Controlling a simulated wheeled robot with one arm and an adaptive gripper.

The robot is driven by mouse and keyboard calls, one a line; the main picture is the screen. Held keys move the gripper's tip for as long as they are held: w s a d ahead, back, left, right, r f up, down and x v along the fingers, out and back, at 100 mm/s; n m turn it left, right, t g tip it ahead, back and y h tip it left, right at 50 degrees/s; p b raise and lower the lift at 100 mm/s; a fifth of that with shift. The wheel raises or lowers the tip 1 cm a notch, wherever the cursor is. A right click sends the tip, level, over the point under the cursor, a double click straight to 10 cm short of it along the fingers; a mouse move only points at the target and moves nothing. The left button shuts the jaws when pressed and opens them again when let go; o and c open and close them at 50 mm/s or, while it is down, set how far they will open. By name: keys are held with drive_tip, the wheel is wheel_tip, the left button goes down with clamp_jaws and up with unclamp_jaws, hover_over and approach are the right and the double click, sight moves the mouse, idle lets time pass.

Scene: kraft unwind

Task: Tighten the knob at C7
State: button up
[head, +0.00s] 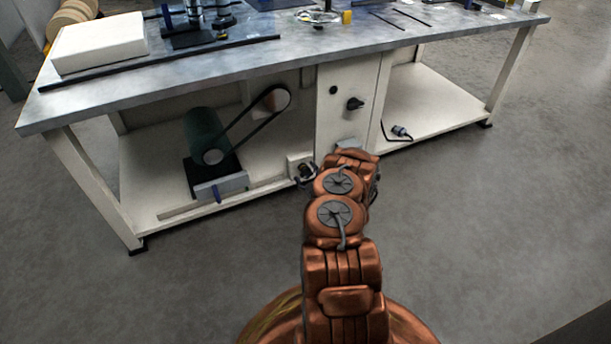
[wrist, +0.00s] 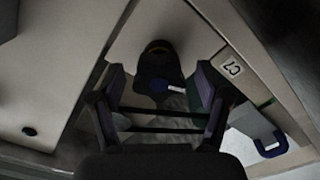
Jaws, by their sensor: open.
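My gripper (wrist: 160,82) is open, with one finger on each side of the knob. I cannot tell whether either finger touches it. In the head view my copper arm reaches to the lower shelf of the bench, and its end is mostly hidden behind the arm links.
The workbench (head: 300,48) has a lower shelf holding a green motor (head: 206,135) with a belt. A pale panel (head: 336,110) with a black knob (head: 354,103) stands beside it. A plug (head: 400,131) lies on the right shelf. A blue part (wrist: 270,145) is low right. Open floor surrounds the bench.

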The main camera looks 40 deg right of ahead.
drive_tip(key=shift+c, duration=0.3)
drive_tip(key=shift+a, duration=0.1)
drive_tip(key=c, duration=1.1)
